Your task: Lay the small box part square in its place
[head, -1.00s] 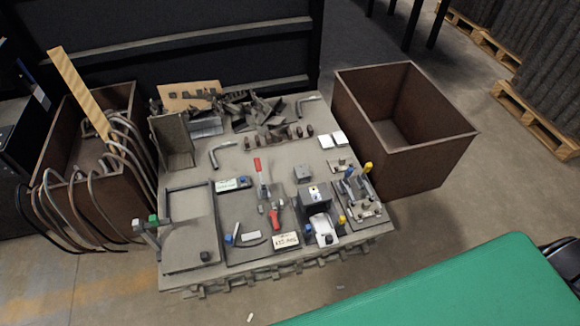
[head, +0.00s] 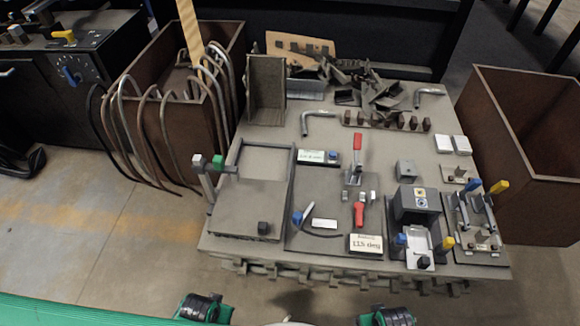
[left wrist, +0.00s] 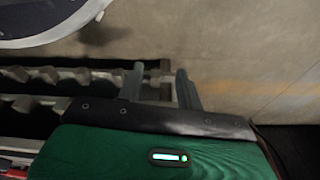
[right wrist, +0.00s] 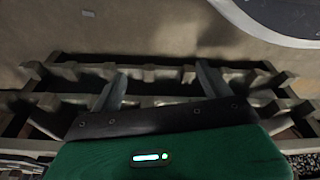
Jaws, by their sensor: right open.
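A small grey box-shaped part (head: 405,168) lies on the worktable, right of the red-handled clamp (head: 357,165). I cannot tell for sure which of these the task means. My left gripper (left wrist: 160,70) is empty, its two fingers apart, over the floor beside the table's underside. My right gripper (right wrist: 161,70) is open and empty, in front of the table's slatted edge. In the head view only parts of my arms show at the bottom edge.
The worktable (head: 225,245) carries a framed tray (head: 245,205), bent pipes, a bracket pile (head: 375,88) and a toggle-clamp fixture (head: 478,225). Brown bins stand left (head: 190,125) and right (head: 525,165); hoses hang over the left one. Floor is clear at front left.

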